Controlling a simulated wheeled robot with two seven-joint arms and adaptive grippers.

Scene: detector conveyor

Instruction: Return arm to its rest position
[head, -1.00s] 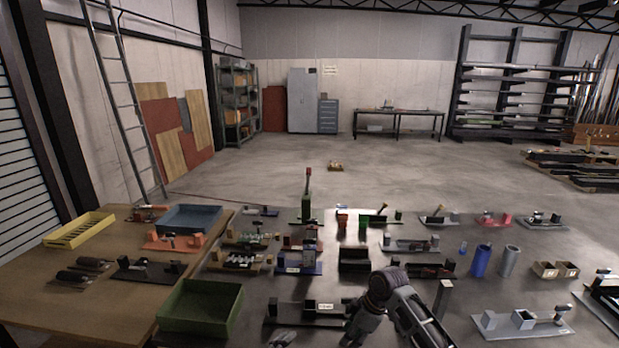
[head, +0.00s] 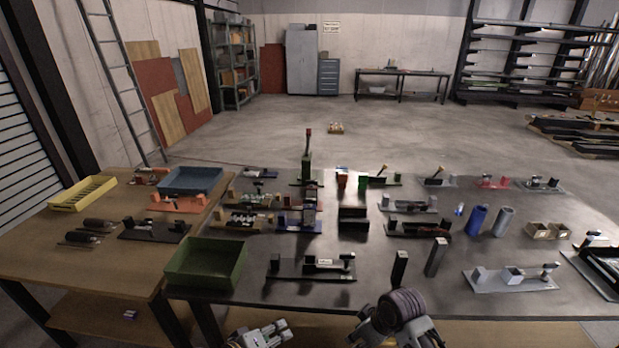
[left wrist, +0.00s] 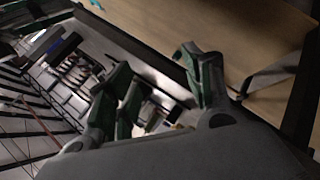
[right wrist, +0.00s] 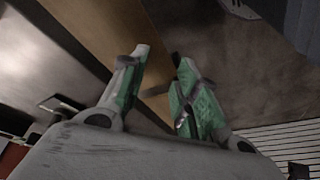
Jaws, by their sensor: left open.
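In the left wrist view my left gripper (left wrist: 165,75) has its two green-padded fingers spread, with nothing between them. In the right wrist view my right gripper (right wrist: 158,85) has its fingers apart and empty, with a brown board surface and grey floor behind. In the head view, parts of my arms show at the bottom edge, in front of the dark table's front edge.
The dark table (head: 330,287) carries several fixtures, a green tray (head: 206,264), two dark upright blocks, a blue cylinder (head: 476,220) and a grey cylinder (head: 503,222). A wooden table (head: 110,263) at left holds a yellow tray (head: 83,193) and a blue tray (head: 191,180).

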